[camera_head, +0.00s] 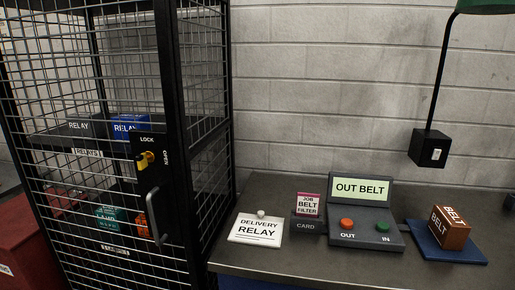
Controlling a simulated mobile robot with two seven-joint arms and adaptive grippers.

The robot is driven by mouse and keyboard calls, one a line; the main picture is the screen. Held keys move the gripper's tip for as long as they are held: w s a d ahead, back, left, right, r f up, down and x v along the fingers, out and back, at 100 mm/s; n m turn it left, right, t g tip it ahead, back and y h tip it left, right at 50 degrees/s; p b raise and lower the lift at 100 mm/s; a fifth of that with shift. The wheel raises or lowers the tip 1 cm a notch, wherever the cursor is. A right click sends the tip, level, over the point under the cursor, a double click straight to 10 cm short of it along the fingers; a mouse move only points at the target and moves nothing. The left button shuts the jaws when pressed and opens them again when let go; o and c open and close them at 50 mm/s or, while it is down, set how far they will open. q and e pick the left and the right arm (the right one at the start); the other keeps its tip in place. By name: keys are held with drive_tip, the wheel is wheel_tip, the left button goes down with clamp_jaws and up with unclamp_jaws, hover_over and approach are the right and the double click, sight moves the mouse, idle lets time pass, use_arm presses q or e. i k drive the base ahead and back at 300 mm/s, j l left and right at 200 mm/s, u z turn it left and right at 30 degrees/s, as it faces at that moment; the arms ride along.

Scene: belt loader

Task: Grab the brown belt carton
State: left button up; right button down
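The brown belt carton (449,228) stands on a flat blue mat (471,254) at the right of the grey counter. It is a small box with BELT in white on its top and front faces. It is set at an angle and nothing covers it. Neither of my grippers shows in the head view.
Left of the carton is a console (362,213) reading OUT BELT, with orange and green buttons. A wire cage (190,120) rises at left.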

sight(449, 229)
drive_tip(key=z, duration=1.4)
drive_tip(key=i+l+u, duration=0.1)
drive_tip(key=l+u, duration=0.15)
drive_tip(key=l, duration=0.75)
